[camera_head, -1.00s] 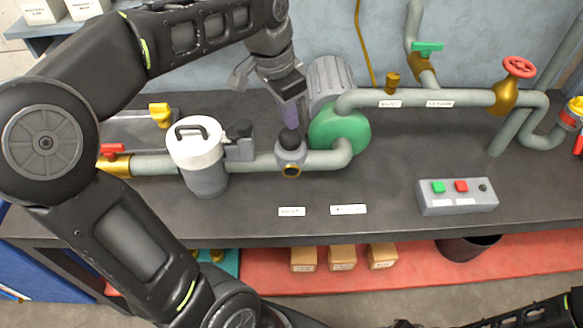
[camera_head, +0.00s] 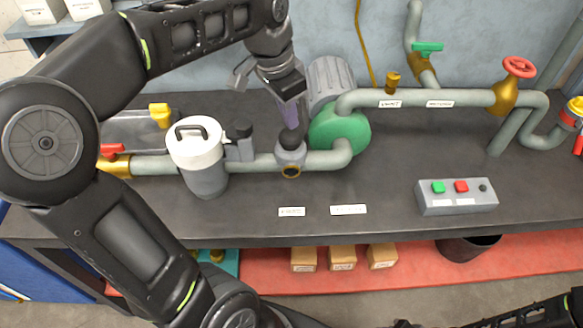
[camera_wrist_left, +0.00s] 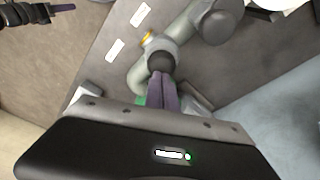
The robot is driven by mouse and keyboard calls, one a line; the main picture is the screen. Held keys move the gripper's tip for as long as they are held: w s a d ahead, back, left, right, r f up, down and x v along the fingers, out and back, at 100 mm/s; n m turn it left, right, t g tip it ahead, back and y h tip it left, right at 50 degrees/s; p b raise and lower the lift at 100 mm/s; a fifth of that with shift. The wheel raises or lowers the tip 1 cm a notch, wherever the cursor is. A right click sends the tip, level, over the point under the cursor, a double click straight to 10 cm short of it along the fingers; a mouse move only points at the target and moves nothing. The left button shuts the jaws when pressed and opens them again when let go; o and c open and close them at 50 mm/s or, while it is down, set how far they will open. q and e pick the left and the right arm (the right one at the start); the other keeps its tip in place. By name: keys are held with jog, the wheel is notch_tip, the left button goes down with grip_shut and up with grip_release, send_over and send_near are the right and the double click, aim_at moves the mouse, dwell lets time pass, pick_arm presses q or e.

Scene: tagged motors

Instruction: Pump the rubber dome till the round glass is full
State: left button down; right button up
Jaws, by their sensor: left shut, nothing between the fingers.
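The black rubber dome (camera_head: 290,140) sits on top of a grey fitting in the pipe run on the bench. The round glass (camera_head: 291,171) is a small dark, brass-ringed window on the fitting's front; its fill level is too small to read. My left gripper (camera_head: 289,126) is shut and empty, pointing down with its purple-grey fingertips at the top of the dome. In the left wrist view, the fingers (camera_wrist_left: 163,88) overlap the edge of the dome (camera_wrist_left: 162,62), and the brass ring (camera_wrist_left: 148,38) shows beyond; contact cannot be told. Only part of my right arm shows.
A white-lidded canister (camera_head: 197,150) stands left of the fitting. A green pump housing (camera_head: 340,130) with a ribbed motor (camera_head: 330,80) is close behind on the right. A button box (camera_head: 457,196) sits at right. The front of the bench is mostly clear.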

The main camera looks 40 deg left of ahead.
aim_at(291, 132)
pick_arm(q)
jog(key=shift+f, duration=0.2)
dwell(0.3)
jog(key=shift+f+b, duration=1.2)
jog(key=shift+f, duration=0.2)
jog(key=shift+r, duration=0.1)
notch_tip(291, 132, up, 3)
jog(key=p, duration=0.2)
jog(key=shift+p, duration=0.3)
jog(key=shift+f, duration=0.3)
